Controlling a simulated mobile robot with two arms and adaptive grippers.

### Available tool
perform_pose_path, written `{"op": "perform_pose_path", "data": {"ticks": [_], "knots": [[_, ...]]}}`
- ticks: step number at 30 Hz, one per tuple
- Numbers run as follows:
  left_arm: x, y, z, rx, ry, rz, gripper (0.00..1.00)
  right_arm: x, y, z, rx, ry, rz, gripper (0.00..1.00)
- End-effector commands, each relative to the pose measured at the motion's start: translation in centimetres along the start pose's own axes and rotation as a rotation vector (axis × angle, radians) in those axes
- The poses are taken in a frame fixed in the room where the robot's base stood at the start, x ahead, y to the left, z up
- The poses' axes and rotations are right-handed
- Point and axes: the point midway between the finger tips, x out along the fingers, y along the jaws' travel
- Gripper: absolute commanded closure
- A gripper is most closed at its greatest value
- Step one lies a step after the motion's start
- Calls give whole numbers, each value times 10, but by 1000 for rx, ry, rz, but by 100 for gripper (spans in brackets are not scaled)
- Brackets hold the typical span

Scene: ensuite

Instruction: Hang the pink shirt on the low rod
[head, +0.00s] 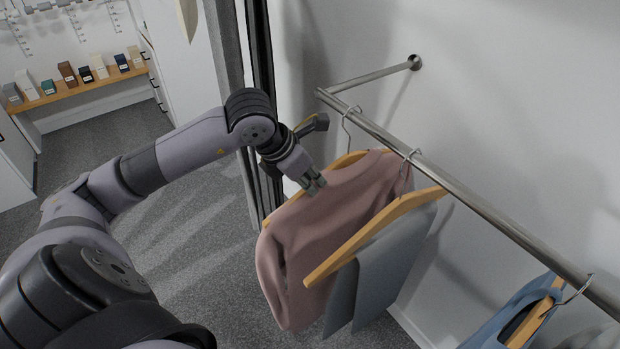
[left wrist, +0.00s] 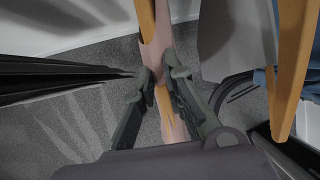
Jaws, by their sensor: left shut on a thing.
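The pink shirt (head: 322,217) hangs on a wooden hanger (head: 348,160) below the low rod (head: 455,185), close to the rod's free end (head: 322,93). The hanger's metal hook (head: 347,124) reaches up to the rod and appears to be over it. My left gripper (head: 316,183) is at the shirt's near shoulder. In the left wrist view, the left gripper's fingers (left wrist: 160,76) are closed around the wooden hanger (left wrist: 147,20), with pink cloth (left wrist: 163,42) between and beside them. My right gripper does not show.
Grey trousers (head: 385,265) on a wooden hanger (head: 370,235) hang just right of the shirt. A blue garment (head: 510,315) hangs farther right, with bare rod between. A dark vertical frame (head: 262,90) stands behind my left wrist. A shelf with small boxes (head: 85,88) is at the back left.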

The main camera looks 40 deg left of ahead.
Motion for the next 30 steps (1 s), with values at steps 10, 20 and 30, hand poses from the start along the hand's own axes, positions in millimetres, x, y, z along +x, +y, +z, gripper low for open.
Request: {"op": "perform_pose_path", "data": {"ticks": [10,20,30], "knots": [[0,0,0,0,-2,0,68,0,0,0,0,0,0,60],[0,0,-1,0,3,0,66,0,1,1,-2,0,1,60],[-52,2,0,2,-1,5,66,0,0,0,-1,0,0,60]]}}
